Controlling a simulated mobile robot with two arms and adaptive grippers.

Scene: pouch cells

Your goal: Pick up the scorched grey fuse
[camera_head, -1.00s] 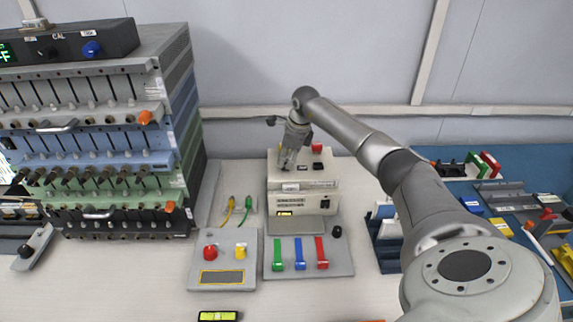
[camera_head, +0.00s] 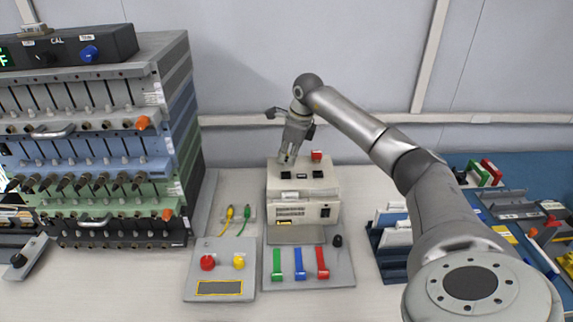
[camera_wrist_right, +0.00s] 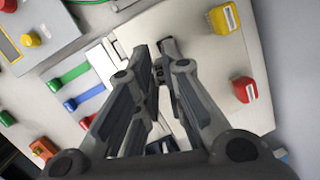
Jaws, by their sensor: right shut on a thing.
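The beige fuse box (camera_head: 325,190) stands at the middle of the bench, with several dark sockets on its top. My right gripper (camera_head: 286,159) is above the left rear of that top, pointing down. In the right wrist view its fingers (camera_wrist_right: 160,68) are closed together on a small dark grey piece, taken as the scorched grey fuse (camera_wrist_right: 160,76). The fingers hide most of it, so scorch marks cannot be made out. A red fuse (camera_head: 316,156) stands at the back of the box. A yellow fuse (camera_wrist_right: 223,18) shows in the right wrist view. My left gripper is not in view.
A panel with green, blue and red levers (camera_head: 299,264) lies in front of the box. A button panel (camera_head: 218,268) is to its left. A tall instrument rack (camera_head: 100,140) stands at left. A dark blue holder (camera_head: 390,250) with white pouches is at right.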

